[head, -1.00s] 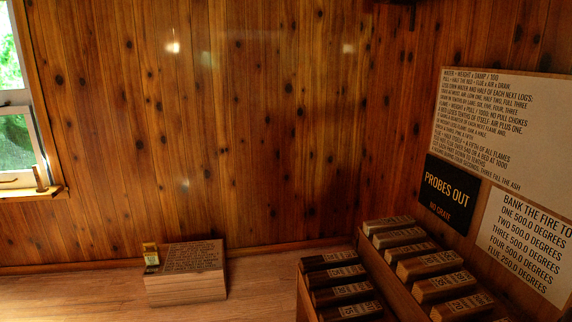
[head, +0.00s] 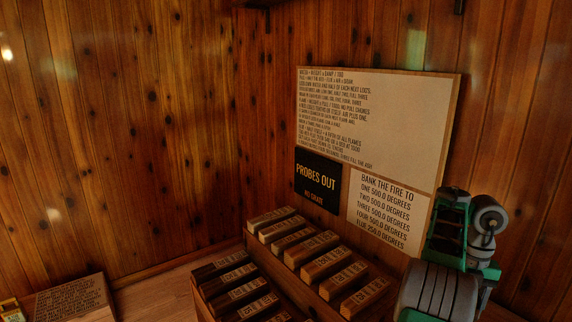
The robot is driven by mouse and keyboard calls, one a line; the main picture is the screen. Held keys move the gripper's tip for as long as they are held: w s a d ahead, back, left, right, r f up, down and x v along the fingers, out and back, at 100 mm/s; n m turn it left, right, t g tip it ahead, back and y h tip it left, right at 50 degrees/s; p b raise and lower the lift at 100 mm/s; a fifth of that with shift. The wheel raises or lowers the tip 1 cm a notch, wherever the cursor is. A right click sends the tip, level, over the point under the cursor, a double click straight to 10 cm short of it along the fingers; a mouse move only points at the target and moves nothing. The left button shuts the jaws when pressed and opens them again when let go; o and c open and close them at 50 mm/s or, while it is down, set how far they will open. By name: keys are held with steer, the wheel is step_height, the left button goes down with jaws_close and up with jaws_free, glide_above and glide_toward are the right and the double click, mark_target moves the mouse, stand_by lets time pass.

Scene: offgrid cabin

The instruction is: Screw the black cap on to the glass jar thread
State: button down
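Neither the black cap nor the glass jar shows in the head view. No gripper fingers can be made out. A grey and green mechanical shape with a round end (head: 455,260) stands at the lower right, cut off by the bottom edge. I cannot tell whether it is part of my arm or a separate device.
A stepped wooden rack (head: 235,240) holds several labelled wooden blocks. An engraved wooden block (head: 75,297) and a small yellow item (head: 10,308) sit at the lower left. Signs hang on the wall, including a black board (head: 318,185). Bare wooden surface (head: 155,295) shows between block and rack.

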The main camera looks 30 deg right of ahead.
steer(key=shift+c, duration=1.2)
jaws_free()
steer(key=shift+s+a+f, duration=0.15)
steer(key=shift+a+f, duration=0.05)
steer(key=shift+f, duration=0.6)
steer(key=shift+r+p, duration=0.6)
steer(key=r+p, duration=0.2)
steer(key=r, duration=0.1)
steer(key=r+p, duration=0.1)
steer(key=p, duration=0.1)
steer(key=shift+w+d+r, duration=0.2)
steer(key=shift+d+r, duration=0.05)
steer(key=shift+r, duration=0.05)
step_height(320, 180, up, 4)
steer(key=p, duration=0.4)
steer(key=shift+d, duration=0.1)
